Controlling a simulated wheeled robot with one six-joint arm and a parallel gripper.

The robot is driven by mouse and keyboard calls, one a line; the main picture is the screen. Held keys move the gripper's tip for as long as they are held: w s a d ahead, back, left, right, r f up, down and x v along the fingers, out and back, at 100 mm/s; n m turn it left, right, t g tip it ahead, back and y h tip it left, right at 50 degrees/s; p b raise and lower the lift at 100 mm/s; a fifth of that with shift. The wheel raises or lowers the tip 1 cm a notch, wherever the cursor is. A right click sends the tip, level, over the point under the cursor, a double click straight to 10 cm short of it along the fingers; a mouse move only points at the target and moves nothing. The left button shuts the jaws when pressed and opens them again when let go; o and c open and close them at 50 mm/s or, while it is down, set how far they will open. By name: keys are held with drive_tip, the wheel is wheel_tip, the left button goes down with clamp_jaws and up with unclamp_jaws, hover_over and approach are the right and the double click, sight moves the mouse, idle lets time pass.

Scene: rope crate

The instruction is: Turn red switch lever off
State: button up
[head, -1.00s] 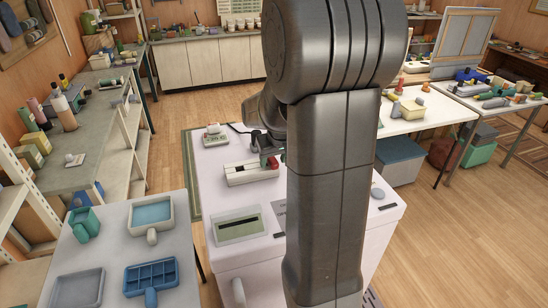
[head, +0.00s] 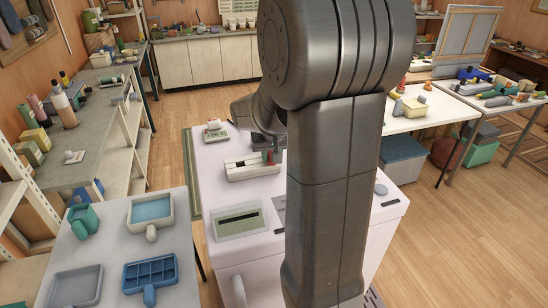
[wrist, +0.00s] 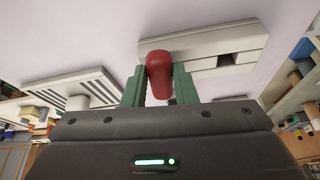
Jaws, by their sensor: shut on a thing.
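The red switch lever (wrist: 160,78) stands between the two green fingers of my gripper (wrist: 159,86) in the wrist view. My gripper is shut on it. The lever's white slotted housing (wrist: 205,48) lies behind it, with a dark slot opening to the right of the lever. In the head view the housing (head: 252,171) sits on the white cabinet top, and my gripper (head: 272,157) is at its right end. My arm hides part of the cabinet there, and the lever is small and partly covered by the fingers.
A small device with a red knob (head: 214,131) stands behind the housing. A panel with a dark slot (head: 239,223) is in front of it. A table with trays (head: 73,286) stands at left. In the wrist view a grooved white panel (wrist: 72,92) is at left.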

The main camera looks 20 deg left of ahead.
drive_tip(key=shift+s+a+f+m+t+h+b, duration=0.15)
drive_tip(key=shift+a+m+t+h+b, duration=0.2)
drive_tip(key=shift+m+b, duration=0.55)
drive_tip(key=shift+a+m, duration=0.1)
drive_tip(key=shift+m, duration=0.3)
drive_tip(key=shift+r, duration=0.2)
drive_tip(key=o, duration=1)
drive_tip(key=b+v, duration=0.1)
drive_tip(key=v, duration=1.2)
drive_tip(key=shift+s+a+r, duration=0.1)
drive_tip(key=shift+r, duration=0.3)
